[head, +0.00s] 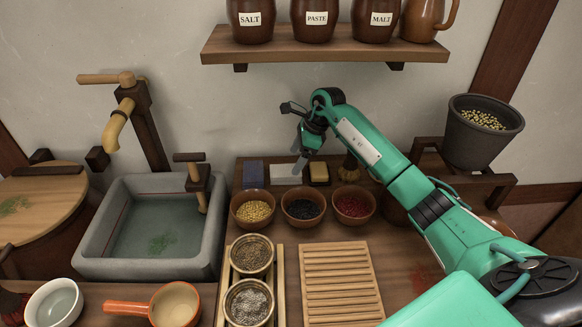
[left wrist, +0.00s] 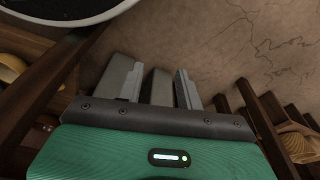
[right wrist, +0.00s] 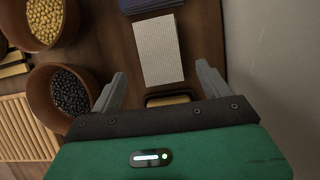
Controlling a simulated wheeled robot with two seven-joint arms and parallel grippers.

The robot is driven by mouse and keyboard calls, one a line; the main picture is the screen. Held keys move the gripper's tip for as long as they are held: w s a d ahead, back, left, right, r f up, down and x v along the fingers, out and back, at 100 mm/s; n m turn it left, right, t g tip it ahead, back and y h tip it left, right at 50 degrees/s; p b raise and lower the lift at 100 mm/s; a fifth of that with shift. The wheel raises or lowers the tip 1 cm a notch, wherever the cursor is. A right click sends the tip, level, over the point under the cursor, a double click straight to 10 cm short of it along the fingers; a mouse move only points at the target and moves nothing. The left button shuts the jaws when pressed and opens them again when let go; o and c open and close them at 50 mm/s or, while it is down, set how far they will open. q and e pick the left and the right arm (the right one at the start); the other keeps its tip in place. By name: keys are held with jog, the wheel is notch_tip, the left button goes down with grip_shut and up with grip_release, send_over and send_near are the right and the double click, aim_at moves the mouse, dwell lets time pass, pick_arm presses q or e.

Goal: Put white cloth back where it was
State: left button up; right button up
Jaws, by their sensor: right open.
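The white cloth (head: 287,172) lies flat and folded on the counter at the back, between a folded blue cloth (head: 253,174) and a yellow block (head: 319,173). In the right wrist view the white cloth (right wrist: 160,48) shows a waffle weave, with nothing on it. My right gripper (head: 297,158) is open and empty above the back of the counter, near the white cloth and apart from it as far as I can see. My left gripper (left wrist: 158,75) is out of the head view; its wrist view shows a gap between its fingers and no held cloth.
Bowls of yellow grain (head: 254,209), dark beans (head: 303,206) and red beans (head: 354,205) stand just in front of the cloths. A stone sink (head: 95,235) is at left, a slatted wooden board (head: 341,285) in front. A wall shelf (head: 320,48) with jars hangs above.

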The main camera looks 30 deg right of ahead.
jog(key=v, duration=0.6)
jog(key=shift+r, duration=0.2)
jog(key=shift+s, duration=0.1)
